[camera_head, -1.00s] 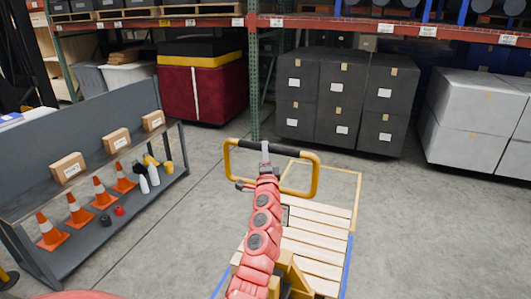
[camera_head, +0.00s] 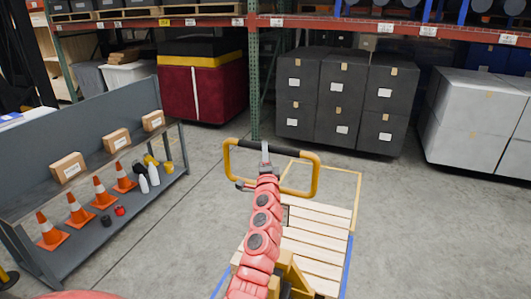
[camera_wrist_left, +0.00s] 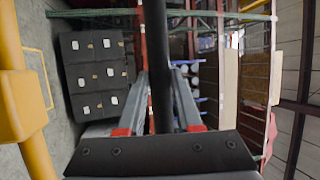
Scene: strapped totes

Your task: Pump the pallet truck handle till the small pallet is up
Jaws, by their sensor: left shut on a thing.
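The pallet truck's yellow loop handle (camera_head: 315,178) with its dark top grip stands upright in the middle of the head view. My left gripper (camera_head: 265,149) is shut around the dark grip, at the end of my red arm. The left wrist view shows the dark grip (camera_wrist_left: 153,55) as a bar between the two fingers of my left gripper (camera_wrist_left: 157,85). My right gripper is out of view.
A grey shelf (camera_head: 95,218) with boxes, cones and bottles stands at the left. Black boxes (camera_head: 338,95), a maroon crate (camera_head: 197,93) and pale wrapped boxes (camera_head: 468,112) stand by the rack. The floor right of the pallet is clear.

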